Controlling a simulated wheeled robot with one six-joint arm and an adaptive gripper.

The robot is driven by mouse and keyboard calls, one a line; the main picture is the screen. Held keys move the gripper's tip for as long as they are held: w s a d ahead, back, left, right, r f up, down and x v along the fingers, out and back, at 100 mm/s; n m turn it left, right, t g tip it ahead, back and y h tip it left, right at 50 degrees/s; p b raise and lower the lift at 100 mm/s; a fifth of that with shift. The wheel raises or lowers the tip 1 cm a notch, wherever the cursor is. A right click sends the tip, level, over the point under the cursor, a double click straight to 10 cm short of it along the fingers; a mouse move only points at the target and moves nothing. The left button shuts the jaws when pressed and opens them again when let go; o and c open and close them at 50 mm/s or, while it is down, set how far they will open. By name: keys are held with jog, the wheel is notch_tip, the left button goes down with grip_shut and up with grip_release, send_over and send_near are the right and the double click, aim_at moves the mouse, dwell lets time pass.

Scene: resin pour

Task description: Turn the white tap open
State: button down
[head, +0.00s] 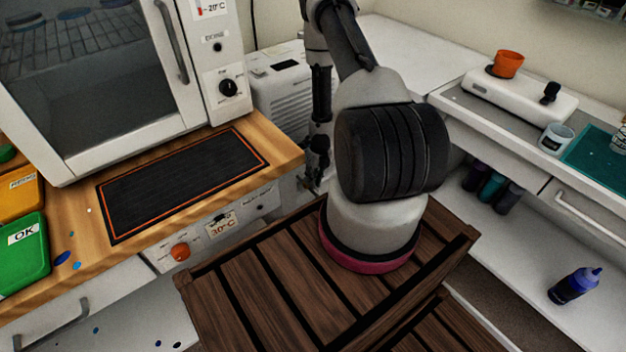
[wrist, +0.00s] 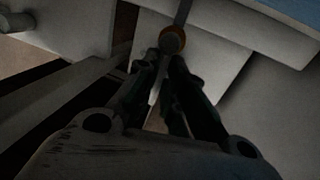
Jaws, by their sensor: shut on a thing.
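In the wrist view, a small round grey piece with an orange rim (wrist: 172,40) sits at the fingertips, with a narrow grey bar above it. It appears to be part of the tap, but the light is too dim to confirm that it is white. My gripper (wrist: 166,62) has its fingers close together, shut on this piece. In the head view, the dark end of my arm with my gripper (head: 317,160) hangs low in the gap between the left bench and the right counter. The tap cannot be made out there.
The wooden bench at left carries an oven (head: 110,80) and a black mat (head: 185,183). A white ribbed box (head: 283,88) stands close to my gripper. The right counter holds a white device (head: 520,97) with an orange cup (head: 507,64).

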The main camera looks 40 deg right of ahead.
jog(key=shift+w+d+r, duration=0.1)
jog(key=shift+w+d, duration=0.05)
jog(key=shift+w, duration=0.25)
jog(key=c, duration=1.6)
grip_release()
jog(key=shift+o, duration=0.5)
notch_tip(320, 180, up, 12)
jog(key=d, duration=0.2)
jog(key=shift+d+f, duration=0.1)
jog(key=shift+f, duration=0.1)
